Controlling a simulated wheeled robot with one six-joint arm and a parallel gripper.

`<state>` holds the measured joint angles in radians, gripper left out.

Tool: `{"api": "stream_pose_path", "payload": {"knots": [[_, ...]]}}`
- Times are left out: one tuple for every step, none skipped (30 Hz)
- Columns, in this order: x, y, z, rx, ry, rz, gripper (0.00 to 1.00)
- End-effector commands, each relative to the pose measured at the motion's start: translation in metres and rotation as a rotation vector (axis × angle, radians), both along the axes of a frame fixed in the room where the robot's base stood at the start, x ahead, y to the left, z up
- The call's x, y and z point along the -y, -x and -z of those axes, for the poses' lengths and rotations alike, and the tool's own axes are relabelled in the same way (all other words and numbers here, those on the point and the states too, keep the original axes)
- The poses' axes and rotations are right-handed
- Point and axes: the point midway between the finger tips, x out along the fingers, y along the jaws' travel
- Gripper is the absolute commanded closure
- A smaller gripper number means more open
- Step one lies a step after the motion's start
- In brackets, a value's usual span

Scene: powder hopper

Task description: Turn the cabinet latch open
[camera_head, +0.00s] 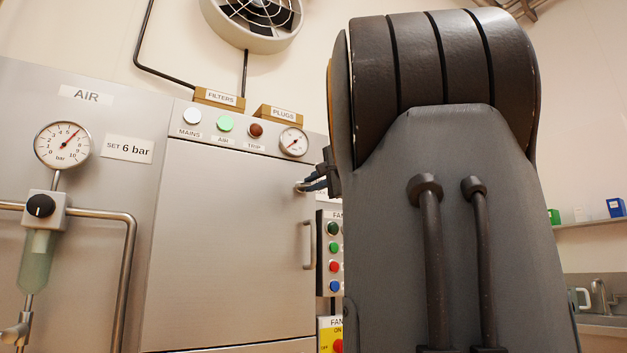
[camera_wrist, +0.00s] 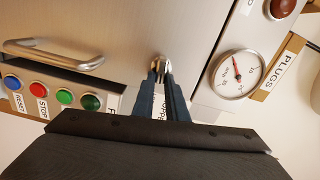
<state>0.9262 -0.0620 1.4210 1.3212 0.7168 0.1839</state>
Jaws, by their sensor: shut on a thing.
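The cabinet latch (camera_wrist: 161,66) is a small metal knob on the cabinet door near its edge, seen in the wrist view between my fingertips. My gripper (camera_wrist: 163,78) is shut on it with two dark blue fingers. In the head view my gripper (camera_head: 309,186) reaches the latch (camera_head: 299,186) at the door's upper right, and my arm hides part of the area. The cabinet door (camera_head: 225,240) is grey metal and looks shut. Its bar handle (camera_head: 307,244) is below the latch and free of my gripper. The latch's exact angle is hard to tell.
A fan button panel (camera_head: 333,250) with several coloured buttons stands right of the door, close below my gripper. A gauge (camera_head: 293,142) and indicator lamps sit above the door. An air gauge (camera_head: 62,145) and pipes are at left. My arm blocks much of the right side.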

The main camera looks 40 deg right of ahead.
Motion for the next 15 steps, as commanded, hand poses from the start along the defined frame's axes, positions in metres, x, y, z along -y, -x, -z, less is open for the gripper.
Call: {"api": "stream_pose_path", "payload": {"knots": [[0.0001,0.0001,0.0003,0.005,-0.026,0.000,1.00],[0.0002,0.0000,0.0006,0.009,-0.041,0.000,1.00],[0.0001,0.0000,0.0010,0.014,-0.061,0.000,1.00],[0.0001,0.0000,0.0013,0.016,-0.073,-0.001,1.00],[0.0001,0.0000,0.0015,0.019,-0.085,-0.001,1.00],[0.0002,0.0000,0.0018,0.023,-0.099,-0.001,1.00],[0.0001,-0.0001,0.0019,0.025,-0.108,-0.001,1.00],[0.0001,-0.0001,0.0021,0.027,-0.116,-0.001,1.00],[0.0000,-0.0001,0.0022,0.029,-0.127,-0.001,1.00],[0.0001,-0.0001,0.0023,0.031,-0.132,-0.001,1.00],[0.0001,-0.0001,0.0024,0.032,-0.137,-0.001,1.00],[0.0001,-0.0001,0.0025,0.033,-0.142,-0.001,1.00],[0.0001,-0.0001,0.0026,0.034,-0.146,-0.001,1.00],[0.0000,-0.0001,0.0026,0.034,-0.148,-0.001,1.00],[0.0000,-0.0001,0.0027,0.035,-0.151,-0.001,1.00]]}}
